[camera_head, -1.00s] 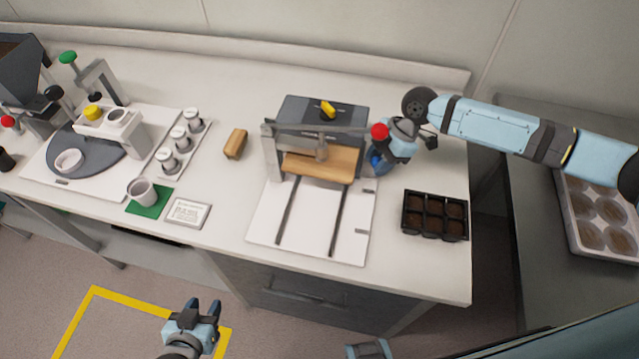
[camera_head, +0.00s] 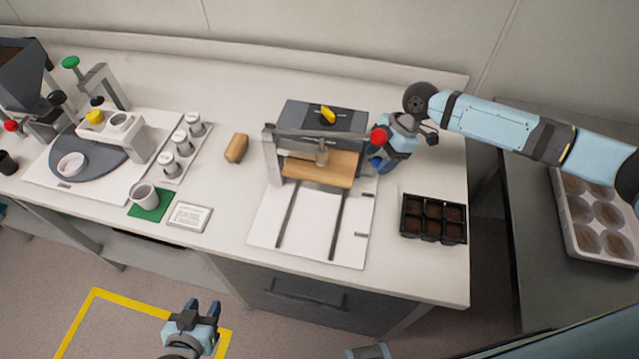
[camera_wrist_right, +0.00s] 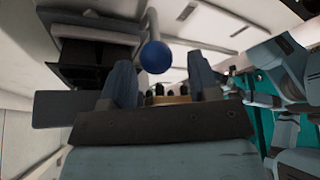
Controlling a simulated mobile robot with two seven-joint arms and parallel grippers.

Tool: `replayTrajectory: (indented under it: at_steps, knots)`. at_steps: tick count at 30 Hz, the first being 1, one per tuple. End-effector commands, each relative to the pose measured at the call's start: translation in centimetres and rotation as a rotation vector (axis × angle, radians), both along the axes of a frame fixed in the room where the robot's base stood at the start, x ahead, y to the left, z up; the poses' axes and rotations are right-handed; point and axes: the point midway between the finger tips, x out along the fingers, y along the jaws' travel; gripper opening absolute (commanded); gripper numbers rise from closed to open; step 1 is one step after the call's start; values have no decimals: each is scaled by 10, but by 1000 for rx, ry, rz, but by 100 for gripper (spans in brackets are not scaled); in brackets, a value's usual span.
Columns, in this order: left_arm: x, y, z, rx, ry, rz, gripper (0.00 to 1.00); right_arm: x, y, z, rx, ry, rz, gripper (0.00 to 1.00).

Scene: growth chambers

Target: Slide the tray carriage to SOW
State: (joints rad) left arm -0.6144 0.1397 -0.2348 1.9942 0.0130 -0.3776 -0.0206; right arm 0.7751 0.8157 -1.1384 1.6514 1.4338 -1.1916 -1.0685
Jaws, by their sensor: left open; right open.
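The sowing station has a white base (camera_head: 310,222) with two dark slots and a dark housing (camera_head: 318,114) at the back. A wooden board (camera_head: 310,166), possibly part of the tray carriage, sits beneath its crossbar; no SOW label is readable. My right gripper (camera_head: 381,164) points down just right of the board, beside a red knob (camera_head: 379,135). In the right wrist view a blue ball knob (camera_wrist_right: 155,57) on a rod appears between the open fingers; contact cannot be told. My left gripper (camera_head: 203,308) is open and empty, low in front of the bench.
A black cell tray (camera_head: 434,218) with soil stands right of the station. The bench's front edge is clear before the base.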

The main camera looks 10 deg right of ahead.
Motion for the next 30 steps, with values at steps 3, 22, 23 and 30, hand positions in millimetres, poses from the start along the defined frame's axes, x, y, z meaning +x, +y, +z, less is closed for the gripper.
replayTrajectory:
  at_steps: [3, 22, 23, 30]
  knots:
    - [0, 0, 16, 0, -1, 0, 43, 0, 0, 17, 0, 1, 0, 55]
    - [0, 8, 50, 10, -6, 15, 43, 0, 0, 63, -1, 1, 0, 55]
    - [-1, 8, 49, 10, -5, 15, 43, 0, 0, 62, -1, 0, 0, 55]
    - [-2, 6, 48, 8, 0, 14, 43, 0, 0, 62, 0, 0, 0, 55]
